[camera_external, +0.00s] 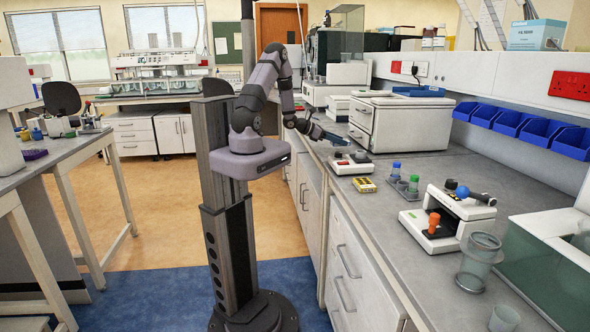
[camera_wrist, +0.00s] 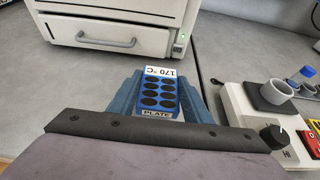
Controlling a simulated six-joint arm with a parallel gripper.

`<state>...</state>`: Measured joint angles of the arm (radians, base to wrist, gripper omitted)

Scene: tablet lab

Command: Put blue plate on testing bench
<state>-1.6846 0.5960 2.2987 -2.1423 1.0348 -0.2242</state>
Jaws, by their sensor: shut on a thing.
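The blue plate (camera_wrist: 157,97) is a small blue block with two rows of dark round holes and labels reading "170 °C" and "PLATE". In the wrist view it sits between the blue-grey fingers of my gripper (camera_wrist: 158,90), which is shut on it. In the outside view my gripper (camera_external: 324,134) reaches over the near edge of the right-hand grey bench (camera_external: 430,170), and the plate is too small to make out clearly there. No label shows which surface is the testing bench. Another bench (camera_external: 60,156) stands at the left.
A white cabinet oven (camera_external: 412,122) stands beyond the gripper, its drawer front (camera_wrist: 105,40) close in the wrist view. A white device with a knob (camera_external: 350,162) is near the gripper. Bottles (camera_external: 396,169), a yellow box (camera_external: 364,185) and a microscope-like device (camera_external: 447,218) stand nearer.

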